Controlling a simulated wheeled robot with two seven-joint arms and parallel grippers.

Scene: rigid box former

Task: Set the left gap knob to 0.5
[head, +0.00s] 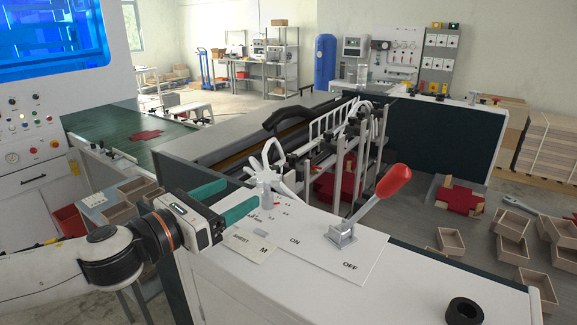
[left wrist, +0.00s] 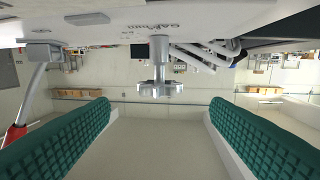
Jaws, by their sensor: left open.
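The left gap knob (head: 265,193) is a small grey knob on a post on the white panel, with red scale marks beside it that are too small to read. In the left wrist view, which is upside down, the knob (left wrist: 160,87) hangs from the panel at the middle. My left gripper (head: 243,194) has green ribbed fingers and is open, pointing at the knob from the left. In the left wrist view the knob lies ahead, between the lines of the two fingers, with nothing held. The knob's setting cannot be read. My right gripper is not in view.
A lever with a red handle (head: 393,181) stands on the panel (head: 325,253) near the ON and OFF labels. White curved hoses (head: 273,160) rise just behind the knob. A black ring (head: 464,311) lies at the front right.

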